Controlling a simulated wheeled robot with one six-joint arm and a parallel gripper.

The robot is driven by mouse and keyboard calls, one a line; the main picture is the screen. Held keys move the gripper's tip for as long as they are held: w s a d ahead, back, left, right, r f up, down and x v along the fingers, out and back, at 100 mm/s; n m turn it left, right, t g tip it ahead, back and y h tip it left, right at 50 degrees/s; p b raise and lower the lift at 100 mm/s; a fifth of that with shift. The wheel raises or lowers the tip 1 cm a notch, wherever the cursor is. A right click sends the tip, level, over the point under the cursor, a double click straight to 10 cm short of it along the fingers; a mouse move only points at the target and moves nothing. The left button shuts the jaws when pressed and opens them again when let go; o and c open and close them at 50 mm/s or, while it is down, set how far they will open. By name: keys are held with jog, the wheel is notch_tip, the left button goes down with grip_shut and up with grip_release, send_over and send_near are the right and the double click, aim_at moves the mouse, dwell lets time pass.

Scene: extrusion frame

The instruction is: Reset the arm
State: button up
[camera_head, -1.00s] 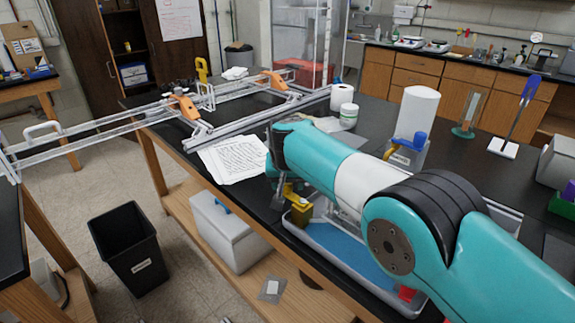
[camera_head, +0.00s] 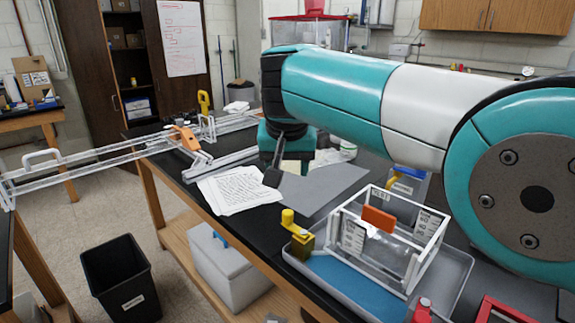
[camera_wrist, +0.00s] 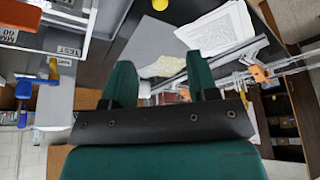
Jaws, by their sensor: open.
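My arm reaches across the upper right of the head view, and its wrist end hangs above the black bench beside the printed papers (camera_head: 238,190). My gripper (camera_wrist: 160,70) shows in the wrist view as two green fingers standing wide apart, with nothing between them. In the head view only part of the gripper shows, and the arm hides some of the bench behind it.
A grey tray (camera_head: 455,290) holds a clear box (camera_head: 345,235) with an orange piece (camera_head: 379,219), and a yellow-knobbed part (camera_head: 297,232). A clear-railed extrusion frame (camera_head: 100,165) spans left. A black bin (camera_head: 122,275) stands on the floor.

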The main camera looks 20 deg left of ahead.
dwell(0.4)
jog(key=s+d+r+n+g, duration=0.1)
jog(key=d+r, duration=0.1)
jog(key=d, duration=0.9)
jog(key=s+d+r+n+g, duration=0.1)
jog(key=d+r, duration=0.1)
jog(key=d, duration=0.9)
jog(key=s+d+f, duration=0.1)
jog(key=s+d, duration=0.3)
jog(key=s, duration=0.3)
jog(key=s+d+f+g+y, duration=0.1)
jog(key=s+d+f, duration=0.1)
jog(key=s+d, duration=0.3)
jog(key=s+d+f+g+y, duration=0.1)
jog(key=s+d, duration=0.4)
jog(key=s, duration=0.5)
jog(key=shift+s+f+n, duration=0.3)
jog(key=shift+s+f, duration=0.1)
jog(key=shift+f, duration=0.3)
